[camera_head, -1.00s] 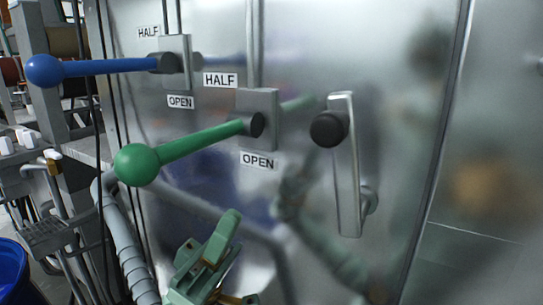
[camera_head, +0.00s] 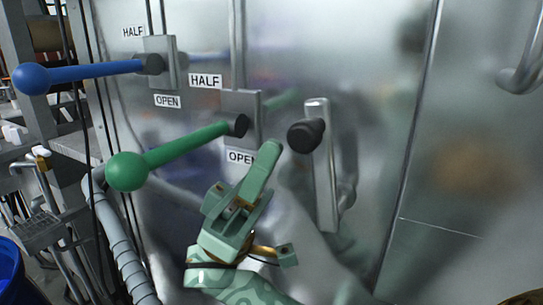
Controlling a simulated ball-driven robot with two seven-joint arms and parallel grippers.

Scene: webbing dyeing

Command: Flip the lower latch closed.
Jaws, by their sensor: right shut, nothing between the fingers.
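A metal handle (camera_head: 325,180) with a black knob (camera_head: 306,134) stands nearly upright on the steel panel; no label names it as a latch. A green lever (camera_head: 170,155) with a ball end slopes down to the left from its plate, beside "HALF" and "OPEN" labels. A blue lever (camera_head: 85,75) sits above it, with labels of its own. My right gripper (camera_head: 268,150) is shut and empty. Its fingers point up, in front of the panel, just left of and below the black knob, and cover part of the lower "OPEN" label. My left gripper is not in view.
The steel panel (camera_head: 385,110) is smooth and reflective, with a seam to the right of the handle. A curved bar handle (camera_head: 525,75) is at the top right. A ribbed grey hose (camera_head: 118,245) and a blue bin (camera_head: 10,275) are at lower left.

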